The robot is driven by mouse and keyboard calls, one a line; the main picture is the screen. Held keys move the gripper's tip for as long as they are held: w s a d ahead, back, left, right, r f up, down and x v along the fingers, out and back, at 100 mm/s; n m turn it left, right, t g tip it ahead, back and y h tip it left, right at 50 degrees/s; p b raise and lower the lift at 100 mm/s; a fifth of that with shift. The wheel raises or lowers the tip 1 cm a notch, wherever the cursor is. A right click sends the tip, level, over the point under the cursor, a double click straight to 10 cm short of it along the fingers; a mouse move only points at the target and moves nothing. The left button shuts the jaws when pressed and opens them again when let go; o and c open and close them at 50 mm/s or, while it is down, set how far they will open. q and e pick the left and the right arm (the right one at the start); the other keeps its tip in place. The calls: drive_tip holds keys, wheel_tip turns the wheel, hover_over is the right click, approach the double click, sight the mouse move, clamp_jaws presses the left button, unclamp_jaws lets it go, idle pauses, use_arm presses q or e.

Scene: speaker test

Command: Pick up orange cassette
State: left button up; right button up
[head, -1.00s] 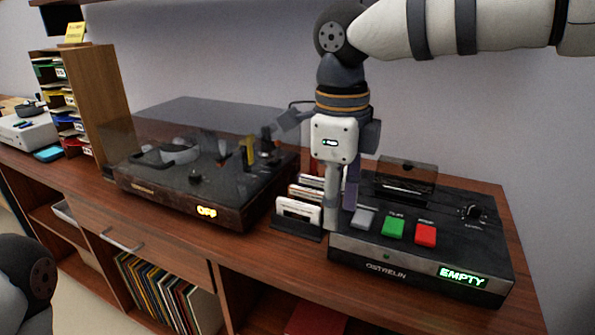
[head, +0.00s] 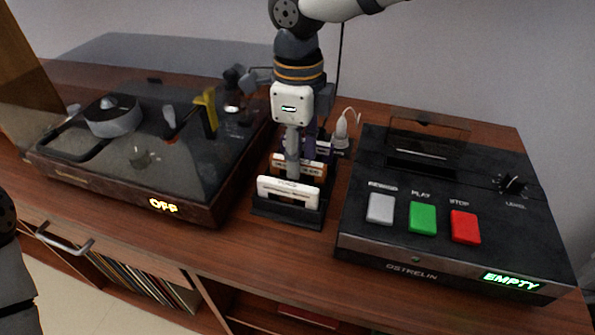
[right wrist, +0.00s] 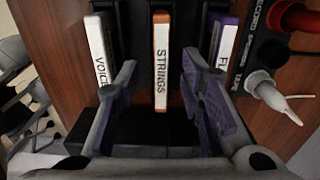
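The orange cassette (right wrist: 161,62), labelled STRINGS, stands upright in the middle of a dark rack (head: 284,211). In the head view the orange cassette (head: 307,167) is partly hidden by the gripper and the front cassette. My right gripper (right wrist: 159,64) is open, with one finger on each side of the orange cassette and visible gaps between. In the head view the right gripper (head: 301,152) points down over the rack. A white-labelled VOICE cassette (right wrist: 97,42) and a purple cassette (right wrist: 226,45) stand on either side. My left gripper is not in view.
A turntable (head: 140,150) showing OFF stands left of the rack. A tape deck (head: 450,205) showing EMPTY, with grey, green and red buttons, stands right. Plugs (right wrist: 270,92) sit beside the rack. Bare wood lies in front of the rack.

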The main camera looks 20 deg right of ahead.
wheel_tip(320, 180, down, 2)
drive_tip(key=shift+w+f, duration=0.1)
clamp_jaws()
